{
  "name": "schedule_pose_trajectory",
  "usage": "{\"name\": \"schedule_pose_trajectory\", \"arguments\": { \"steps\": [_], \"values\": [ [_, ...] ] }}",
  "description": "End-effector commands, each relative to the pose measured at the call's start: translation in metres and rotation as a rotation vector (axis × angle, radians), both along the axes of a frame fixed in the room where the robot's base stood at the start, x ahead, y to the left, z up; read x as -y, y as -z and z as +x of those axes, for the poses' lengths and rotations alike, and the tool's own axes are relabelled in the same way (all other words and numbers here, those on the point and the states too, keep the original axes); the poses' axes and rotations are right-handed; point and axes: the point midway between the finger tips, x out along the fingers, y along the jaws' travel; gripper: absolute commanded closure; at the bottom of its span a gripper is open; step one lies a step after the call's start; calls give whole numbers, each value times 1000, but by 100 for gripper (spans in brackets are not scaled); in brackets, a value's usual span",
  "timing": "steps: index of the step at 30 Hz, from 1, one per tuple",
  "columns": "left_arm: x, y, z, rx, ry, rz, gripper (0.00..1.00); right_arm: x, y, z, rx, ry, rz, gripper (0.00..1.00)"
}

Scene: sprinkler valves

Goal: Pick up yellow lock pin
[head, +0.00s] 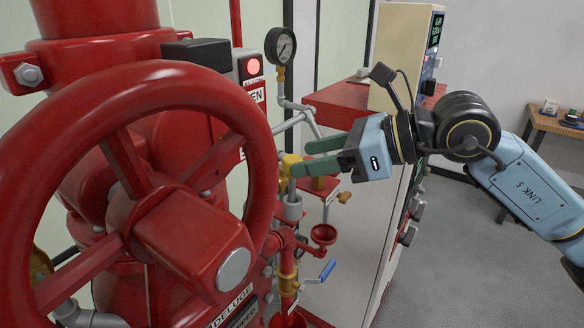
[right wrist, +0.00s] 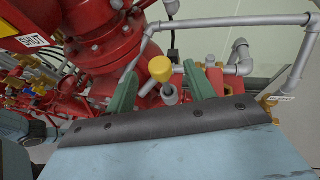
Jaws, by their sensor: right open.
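The yellow lock pin appears as a round yellow head (right wrist: 160,69) in the right wrist view, with a grey stub just below it. In the head view, a yellow part (head: 289,164) shows at the fingertips, partly hidden; I cannot tell whether it is the pin. My right gripper (head: 299,158) reaches in from the right with its green fingers apart. In the right wrist view, the fingers of this gripper (right wrist: 162,72) stand on either side of the yellow head with gaps, holding nothing. My left gripper is not in view.
A large red handwheel (head: 165,90) fills the left. A pressure gauge (head: 281,46) and grey pipes (right wrist: 240,22) stand close by. A blue-handled valve (head: 326,270) and a red funnel (head: 323,235) lie below the gripper. A cream cabinet (head: 402,50) stands behind. Grey floor is clear at right.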

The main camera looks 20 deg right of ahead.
Motion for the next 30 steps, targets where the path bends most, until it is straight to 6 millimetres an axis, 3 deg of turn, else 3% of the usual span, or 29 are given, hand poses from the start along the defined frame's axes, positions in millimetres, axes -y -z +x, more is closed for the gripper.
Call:
{"name": "schedule_pose_trajectory", "arguments": {
  "steps": [13, 21, 30],
  "values": [
    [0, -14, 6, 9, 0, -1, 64, -39, 15, 29, 0, -1, 3, 46],
    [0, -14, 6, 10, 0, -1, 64, -41, 18, 31, 1, 0, 1, 46],
    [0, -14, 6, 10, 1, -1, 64, -41, 18, 31, 0, 0, 0, 83]
  ]
}}
